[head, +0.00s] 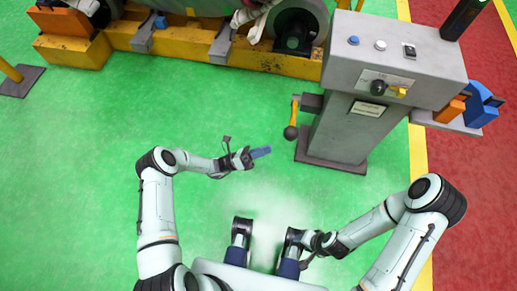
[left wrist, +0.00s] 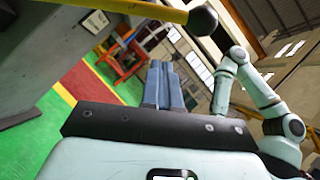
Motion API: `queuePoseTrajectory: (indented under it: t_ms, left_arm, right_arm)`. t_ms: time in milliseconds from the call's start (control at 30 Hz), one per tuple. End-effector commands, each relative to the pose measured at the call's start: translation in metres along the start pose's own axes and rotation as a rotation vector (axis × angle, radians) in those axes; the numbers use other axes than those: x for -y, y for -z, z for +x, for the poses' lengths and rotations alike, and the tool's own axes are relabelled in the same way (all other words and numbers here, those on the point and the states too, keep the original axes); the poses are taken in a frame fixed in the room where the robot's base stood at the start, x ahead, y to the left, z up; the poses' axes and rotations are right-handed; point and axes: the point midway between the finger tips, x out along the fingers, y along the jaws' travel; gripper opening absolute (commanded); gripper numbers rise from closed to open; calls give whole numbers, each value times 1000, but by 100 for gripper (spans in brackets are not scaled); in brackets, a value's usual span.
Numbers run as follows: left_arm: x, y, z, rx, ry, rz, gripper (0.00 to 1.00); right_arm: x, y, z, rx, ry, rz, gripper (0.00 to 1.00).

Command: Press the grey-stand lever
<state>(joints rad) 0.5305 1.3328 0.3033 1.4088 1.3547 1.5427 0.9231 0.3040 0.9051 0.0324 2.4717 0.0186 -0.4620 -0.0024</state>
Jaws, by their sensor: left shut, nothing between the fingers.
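The grey stand (head: 345,125) is at the upper right of the head view, with a control box on top. Its lever (head: 294,112) on the left side has a yellow rod and a dark round knob (head: 290,132). My left gripper (head: 268,151) is shut and empty, its blue fingers left of and below the knob in the picture, apart from it. In the left wrist view the shut fingers (left wrist: 165,83) point forward, and the yellow rod (left wrist: 130,8) and knob (left wrist: 203,20) cross the top. My right gripper (head: 300,241) is low in the head view; its fingers are unclear.
The control box (head: 395,60) carries buttons and a yellow-handled switch. Blue and orange parts (head: 470,106) sit on a shelf at its right. A yellow machine base (head: 180,42) runs along the back. Green floor (head: 90,130) is clear around my left arm.

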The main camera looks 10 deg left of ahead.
Motion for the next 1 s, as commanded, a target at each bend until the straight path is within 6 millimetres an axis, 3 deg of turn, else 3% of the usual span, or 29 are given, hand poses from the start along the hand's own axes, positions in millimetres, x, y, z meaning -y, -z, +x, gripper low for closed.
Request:
queuePoseTrajectory:
  t_ms: [200, 400, 1000]
  left_arm:
    - [1, 0, 49, -2, 4, 1, 0]
    - [0, -18, 73, -3, 1, 4, 0]
    - [0, -29, 82, -1, -2, 0, 0]
  right_arm:
    - [2, -6, -4, 17, 1, -2, 43]
    - [2, -9, -6, 25, 1, -2, 43]
    - [3, -11, -7, 29, 1, -3, 43]
